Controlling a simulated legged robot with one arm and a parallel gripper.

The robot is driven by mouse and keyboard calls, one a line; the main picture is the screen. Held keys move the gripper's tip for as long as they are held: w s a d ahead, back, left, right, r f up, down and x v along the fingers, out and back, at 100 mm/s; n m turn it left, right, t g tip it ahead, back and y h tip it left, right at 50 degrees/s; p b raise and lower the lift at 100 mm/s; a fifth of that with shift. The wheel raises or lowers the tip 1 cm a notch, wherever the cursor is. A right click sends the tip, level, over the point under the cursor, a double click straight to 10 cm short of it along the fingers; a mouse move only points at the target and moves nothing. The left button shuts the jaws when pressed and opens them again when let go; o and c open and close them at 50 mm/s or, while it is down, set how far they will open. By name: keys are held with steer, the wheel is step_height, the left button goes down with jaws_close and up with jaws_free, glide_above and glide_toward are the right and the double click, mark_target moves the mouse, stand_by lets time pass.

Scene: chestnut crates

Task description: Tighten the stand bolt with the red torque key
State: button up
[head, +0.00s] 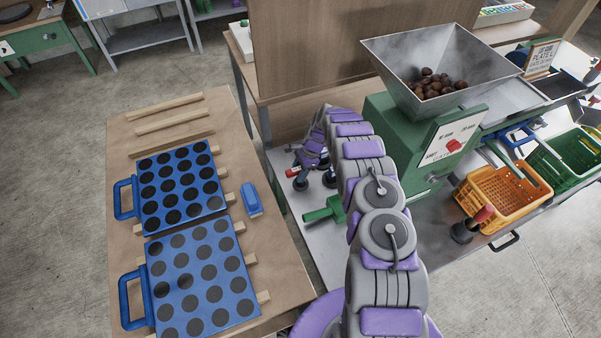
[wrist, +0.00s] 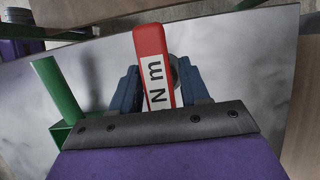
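The red torque key (wrist: 152,48) has a white label reading "N m" and stands between the two blue fingers of my gripper (wrist: 160,88) in the wrist view. The fingers press on both its sides, so my gripper looks shut on it. In the head view my gripper (head: 316,168) is low over the grey bench, left of the green machine, and the key's red and white end (head: 292,173) sticks out to its left. A grey round part (wrist: 175,70) shows partly behind the key. I cannot make out the stand bolt clearly.
The green machine (head: 385,120) carries a metal hopper (head: 450,55) of chestnuts. A green bar (head: 322,211) juts out beside my arm. Orange (head: 510,200) and green crates (head: 575,160) stand right. Blue trays (head: 180,185) lie on the wooden table at left.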

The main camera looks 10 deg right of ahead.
jaws_close()
steer(key=shift+r, duration=0.15)
step_height(320, 180, up, 10)
steer(key=p, duration=0.3)
stand_by(0.4)
steer(key=shift+c, duration=1.6)
jaws_free()
jaws_close()
